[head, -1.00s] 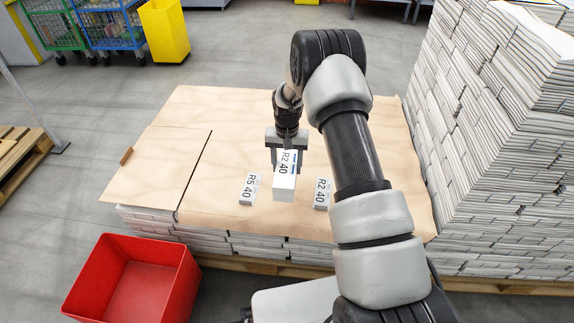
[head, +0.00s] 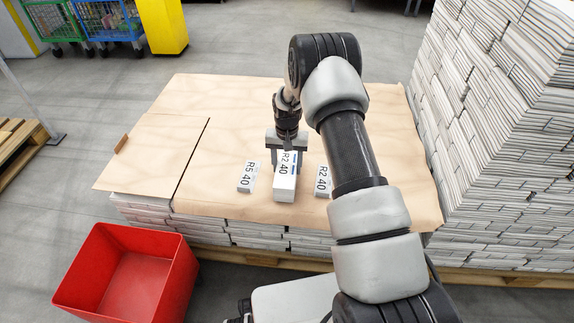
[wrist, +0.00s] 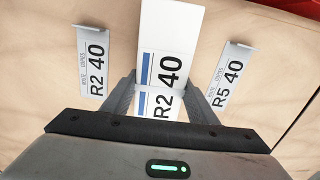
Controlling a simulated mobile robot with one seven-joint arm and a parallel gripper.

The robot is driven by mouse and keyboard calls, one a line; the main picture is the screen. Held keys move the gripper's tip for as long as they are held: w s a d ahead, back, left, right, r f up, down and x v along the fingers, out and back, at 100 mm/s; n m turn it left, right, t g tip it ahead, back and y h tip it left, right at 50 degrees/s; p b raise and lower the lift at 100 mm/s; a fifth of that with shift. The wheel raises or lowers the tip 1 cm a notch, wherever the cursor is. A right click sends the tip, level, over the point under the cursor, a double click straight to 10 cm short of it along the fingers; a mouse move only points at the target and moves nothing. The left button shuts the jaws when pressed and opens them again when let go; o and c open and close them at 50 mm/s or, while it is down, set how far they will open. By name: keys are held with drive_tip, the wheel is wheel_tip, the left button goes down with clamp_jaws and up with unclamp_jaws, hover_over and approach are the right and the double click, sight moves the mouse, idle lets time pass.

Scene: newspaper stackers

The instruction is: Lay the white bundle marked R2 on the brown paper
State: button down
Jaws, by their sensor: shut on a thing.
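The white bundle marked R2 40 (head: 285,188), with a blue stripe, is between the fingers of my gripper (head: 287,158). My gripper is shut on it, above the brown paper (head: 240,115); I cannot tell whether the bundle touches the paper. In the wrist view the bundle (wrist: 172,30) sticks out beyond the fingers of my gripper (wrist: 160,98). A small white label R5 40 (head: 246,176) stands on the paper to its left. Another small label R2 40 (head: 323,181) stands to its right. The wrist view shows both labels, R2 40 (wrist: 92,62) and R5 40 (wrist: 231,72).
A red bin (head: 165,300) stands on the floor at the front left. A tall stack of newspapers (head: 480,130) rises on the right. A brown piece (head: 122,143) lies at the paper's left edge. The back of the paper is clear.

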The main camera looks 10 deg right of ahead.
drive_tip(key=shift+w+f+b, duration=0.1)
drive_tip(key=shift+f+b, duration=0.35)
drive_tip(key=shift+f, duration=0.05)
idle(0.5)
